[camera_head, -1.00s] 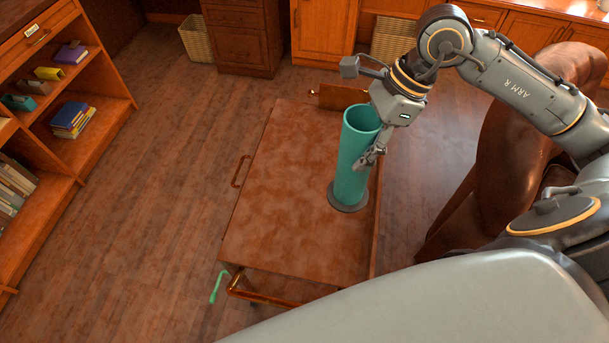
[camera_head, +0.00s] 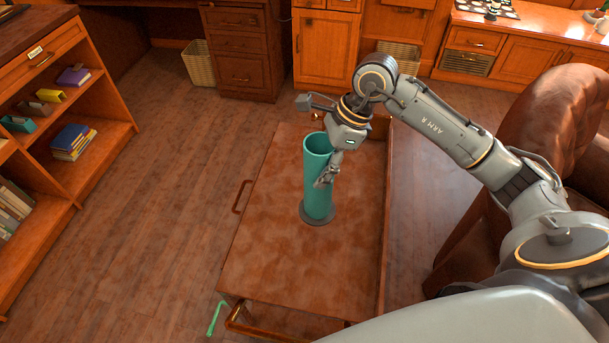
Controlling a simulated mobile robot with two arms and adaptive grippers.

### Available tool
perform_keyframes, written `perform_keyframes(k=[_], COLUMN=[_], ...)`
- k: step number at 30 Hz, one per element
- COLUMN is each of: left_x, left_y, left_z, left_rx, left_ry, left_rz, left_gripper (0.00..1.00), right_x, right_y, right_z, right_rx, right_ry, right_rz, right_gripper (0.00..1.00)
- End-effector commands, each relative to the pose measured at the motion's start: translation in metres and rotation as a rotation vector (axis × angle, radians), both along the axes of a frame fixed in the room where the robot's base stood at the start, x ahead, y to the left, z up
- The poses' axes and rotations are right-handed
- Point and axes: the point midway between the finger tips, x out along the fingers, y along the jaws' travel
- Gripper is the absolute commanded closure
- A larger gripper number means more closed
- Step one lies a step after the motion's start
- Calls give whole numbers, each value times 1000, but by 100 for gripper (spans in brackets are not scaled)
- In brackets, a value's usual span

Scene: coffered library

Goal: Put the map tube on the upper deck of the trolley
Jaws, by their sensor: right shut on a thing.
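The map tube is a teal open-topped cylinder (camera_head: 317,185) with a dark grey round base. It is upright over the upper deck of the trolley (camera_head: 290,268), a brown leather-like top, near the deck's middle. Its base appears to be at the deck surface, but I cannot tell whether it touches. My right gripper (camera_head: 326,178) is shut on the tube's right side, a little below its rim. Part of the gripper is hidden behind the tube. My left gripper is not in view.
A brown leather armchair (camera_head: 575,150) stands right of the trolley. A bookshelf (camera_head: 95,150) is at the left, with open wooden floor (camera_head: 165,210) between. Cabinets (camera_head: 326,50) and a wicker basket (camera_head: 199,64) line the back. A green handle-like piece (camera_head: 215,320) hangs at the trolley's near left corner.

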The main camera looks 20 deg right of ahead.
Motion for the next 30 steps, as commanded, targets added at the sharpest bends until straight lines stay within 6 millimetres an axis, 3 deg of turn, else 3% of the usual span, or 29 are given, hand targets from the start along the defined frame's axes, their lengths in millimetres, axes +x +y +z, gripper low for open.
perform_keyframes(k=[3,9,14,21,30], left_x=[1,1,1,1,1], left_y=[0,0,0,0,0], left_z=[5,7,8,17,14], left_rx=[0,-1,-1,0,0], left_ry=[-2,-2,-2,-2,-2], left_rz=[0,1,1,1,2], left_gripper=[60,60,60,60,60], right_x=[18,38,44,45,45], right_y=[8,14,15,16,15], right_z=[-24,-48,-56,-86,-91], right_rx=[3,2,1,2,0], right_ry=[5,1,-1,2,-1], right_rz=[0,-1,1,0,1], right_gripper=[100,100,100,100,100])
